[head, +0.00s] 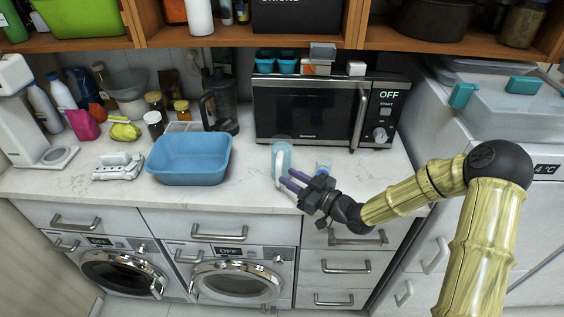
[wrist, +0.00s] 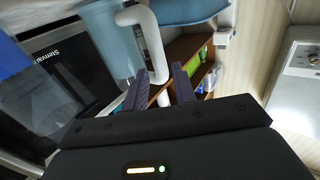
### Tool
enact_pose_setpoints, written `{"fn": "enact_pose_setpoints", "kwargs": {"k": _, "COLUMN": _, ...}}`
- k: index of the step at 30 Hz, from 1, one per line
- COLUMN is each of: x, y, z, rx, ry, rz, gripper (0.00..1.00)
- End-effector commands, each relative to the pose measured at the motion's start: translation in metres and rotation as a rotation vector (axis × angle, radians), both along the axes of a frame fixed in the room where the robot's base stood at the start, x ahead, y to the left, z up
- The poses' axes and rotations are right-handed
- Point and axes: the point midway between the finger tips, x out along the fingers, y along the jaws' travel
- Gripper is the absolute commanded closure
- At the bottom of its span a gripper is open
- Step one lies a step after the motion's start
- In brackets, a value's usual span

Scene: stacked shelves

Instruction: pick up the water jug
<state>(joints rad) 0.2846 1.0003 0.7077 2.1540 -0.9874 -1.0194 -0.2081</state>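The water jug (head: 282,153) is a translucent light-blue vessel with a white handle, standing on the counter in front of the microwave. In the wrist view the blue jug body (wrist: 112,40) is at the upper left, with its white handle (wrist: 153,45) curving down toward the fingers. My gripper (head: 286,180) is at the handle side of the jug, low over the counter's front. Its two purple fingers are apart, and in the wrist view my gripper (wrist: 159,74) has the handle showing between its fingertips. Whether a finger touches the handle, I cannot tell.
A small blue cup (head: 323,167) stands just right of the jug, close to my gripper. A blue basin (head: 188,160) is to the left. The microwave (head: 310,112) is close behind. An upper wooden shelf (head: 300,37) hangs above. The counter front between basin and jug is clear.

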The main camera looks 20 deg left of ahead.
Motion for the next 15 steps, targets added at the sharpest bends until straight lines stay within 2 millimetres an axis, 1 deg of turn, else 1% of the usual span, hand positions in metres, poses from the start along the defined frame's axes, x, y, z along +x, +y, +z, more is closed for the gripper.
{"fn": "enact_pose_setpoints", "kwargs": {"k": 5, "x": 0.006, "y": 0.014, "z": 0.004, "rx": 0.002, "ry": -0.001, "rz": 0.003, "gripper": 0.73}}
{"fn": "enact_pose_setpoints", "kwargs": {"k": 9, "x": 0.015, "y": 0.033, "z": 0.004, "rx": 0.001, "ry": 0.001, "rz": 0.002, "gripper": 0.73}}
{"fn": "enact_pose_setpoints", "kwargs": {"k": 12, "x": 0.020, "y": 0.043, "z": 0.003, "rx": 0.001, "ry": -0.002, "rz": 0.001, "gripper": 0.73}}
{"fn": "enact_pose_setpoints", "kwargs": {"k": 15, "x": 0.023, "y": 0.046, "z": 0.001, "rx": 0.000, "ry": -0.001, "rz": -0.002, "gripper": 0.73}}
